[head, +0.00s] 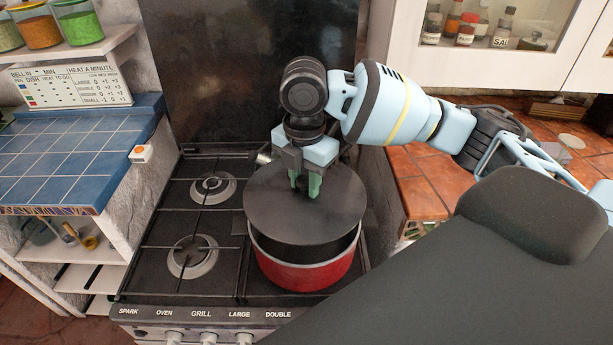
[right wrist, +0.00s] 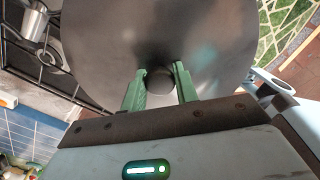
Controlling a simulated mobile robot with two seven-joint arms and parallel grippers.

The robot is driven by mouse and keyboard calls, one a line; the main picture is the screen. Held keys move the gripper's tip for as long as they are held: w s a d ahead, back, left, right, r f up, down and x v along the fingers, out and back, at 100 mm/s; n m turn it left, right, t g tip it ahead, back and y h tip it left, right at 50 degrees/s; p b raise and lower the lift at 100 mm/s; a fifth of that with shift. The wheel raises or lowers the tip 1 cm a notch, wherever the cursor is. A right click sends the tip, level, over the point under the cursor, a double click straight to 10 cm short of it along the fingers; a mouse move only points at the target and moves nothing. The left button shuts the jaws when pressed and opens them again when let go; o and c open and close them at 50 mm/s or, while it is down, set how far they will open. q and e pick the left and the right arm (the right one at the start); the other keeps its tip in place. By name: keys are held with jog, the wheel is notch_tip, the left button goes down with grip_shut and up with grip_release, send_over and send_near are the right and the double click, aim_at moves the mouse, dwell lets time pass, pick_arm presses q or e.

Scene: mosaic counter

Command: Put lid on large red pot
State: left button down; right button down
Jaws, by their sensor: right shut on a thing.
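The large red pot (head: 305,276) stands on the right side of the stove. The dark round lid (head: 262,213) is above the pot's opening, and a dark gap shows between the lid's front edge and the pot's rim. My right gripper (head: 306,190) is over the lid and shut on its knob. In the right wrist view the green fingers of the gripper (right wrist: 163,85) close around the dark round knob (right wrist: 160,82), with the lid (right wrist: 110,45) filling the view behind. Whether the lid's far edge touches the pot is hidden. My left gripper is not in view.
The stove (head: 140,285) has two free burners on its left, one at the back (head: 213,187) and one at the front (head: 193,257). A blue-tiled counter (head: 70,160) is at left, and a terracotta-tiled counter (head: 425,190) is at right. A dark panel (head: 245,70) stands behind the stove.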

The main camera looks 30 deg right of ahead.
aim_at(304, 191)
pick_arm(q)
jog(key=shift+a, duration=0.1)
pick_arm(e)
jog(key=shift+a, duration=0.1)
